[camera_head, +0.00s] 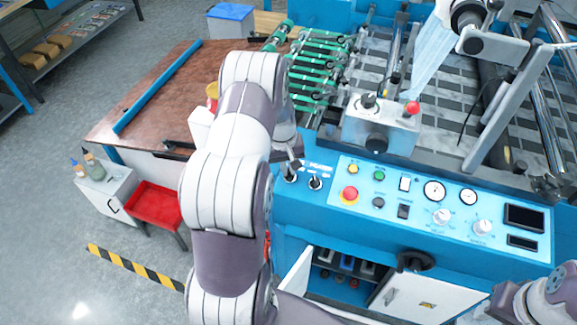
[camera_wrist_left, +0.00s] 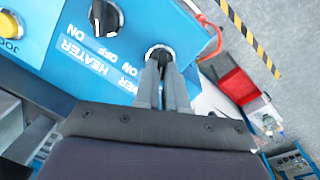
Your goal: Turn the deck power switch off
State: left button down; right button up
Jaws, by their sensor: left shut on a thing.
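The deck power switch is a dark rotary knob (camera_head: 290,177) at the left end of the blue control panel (camera_head: 330,217). My left gripper (camera_head: 293,164) reaches down onto it. In the left wrist view the fingers (camera_wrist_left: 162,72) are shut on the power knob (camera_wrist_left: 160,51), with its pale ring around it. Its label is partly hidden by the fingers, with "ON OFF" readable beside it. The knob's exact pointing direction is hidden. My right gripper is not in view; only part of my right arm shows at the lower right.
The heater switch (camera_head: 315,183) sits close beside the power switch and also shows in the left wrist view (camera_wrist_left: 104,18). A red stop button (camera_head: 349,193), gauges and dials lie farther right. An open cabinet door (camera_head: 297,271) hangs below. A red tray (camera_head: 153,205) stands left.

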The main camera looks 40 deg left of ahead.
pick_arm(q)
jog(key=shift+s+d+f+n, duration=0.1)
jog(key=shift+s+f+n, duration=0.1)
jog(key=shift+n, duration=0.1)
jog(key=c, duration=1.2)
grip_release()
jog(key=shift+w, duration=0.1)
jog(key=shift+r, duration=0.1)
jog(key=shift+r, duration=0.35)
notch_tip(320, 180, up, 12)
jog(key=a+b, duration=0.1)
jog(key=b, duration=0.1)
jog(key=shift+s+b, duration=0.3)
jog(key=shift+s, duration=0.15)
jog(key=shift+f, duration=0.1)
